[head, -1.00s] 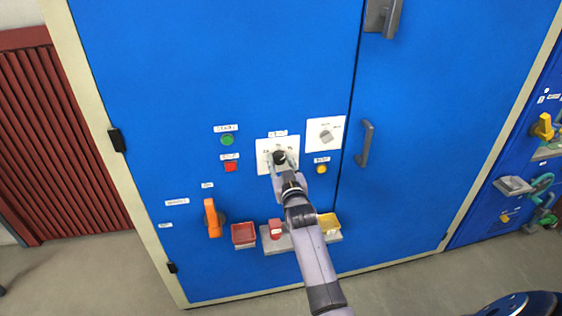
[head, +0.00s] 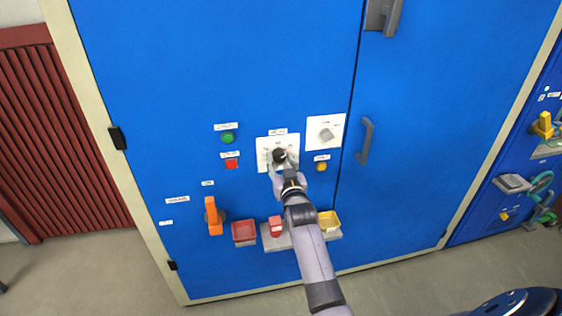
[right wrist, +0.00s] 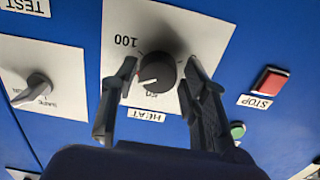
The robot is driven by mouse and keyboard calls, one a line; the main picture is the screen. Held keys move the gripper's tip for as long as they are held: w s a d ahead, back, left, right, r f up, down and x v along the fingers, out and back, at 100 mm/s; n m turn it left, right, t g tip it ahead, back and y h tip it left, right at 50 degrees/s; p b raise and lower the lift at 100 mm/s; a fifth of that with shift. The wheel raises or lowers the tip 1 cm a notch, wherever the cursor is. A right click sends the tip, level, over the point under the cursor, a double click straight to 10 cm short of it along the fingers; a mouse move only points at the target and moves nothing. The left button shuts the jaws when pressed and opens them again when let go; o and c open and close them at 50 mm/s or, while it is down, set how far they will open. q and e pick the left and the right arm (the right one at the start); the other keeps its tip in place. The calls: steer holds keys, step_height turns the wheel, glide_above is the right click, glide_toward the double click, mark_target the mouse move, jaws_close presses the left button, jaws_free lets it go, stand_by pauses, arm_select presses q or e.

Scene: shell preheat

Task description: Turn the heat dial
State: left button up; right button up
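The heat dial (head: 279,156) is a round black knob on a white plate (head: 263,145) on the blue cabinet door. In the right wrist view the dial (right wrist: 157,72) has a red mark towards the lower left and a HEAT label (right wrist: 147,115) beside it; the picture is upside down. My right gripper (right wrist: 161,68) has one finger on each side of the dial, with a visible gap at least on the right side. It is open around the dial, and it partly covers the dial's plate in the head view (head: 282,165). My left gripper is not in view.
A grey selector knob (head: 326,134) sits right of the dial, with a yellow button (head: 321,167) below it. Green (head: 228,138) and red (head: 231,164) buttons are to the left. An orange handle (head: 213,216) and small trays (head: 244,232) are lower; a door handle (head: 365,142) stands out right.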

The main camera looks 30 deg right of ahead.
steer(key=shift+o, duration=1.1)
steer(key=shift+r, duration=0.1)
steer(key=v, duration=1.2)
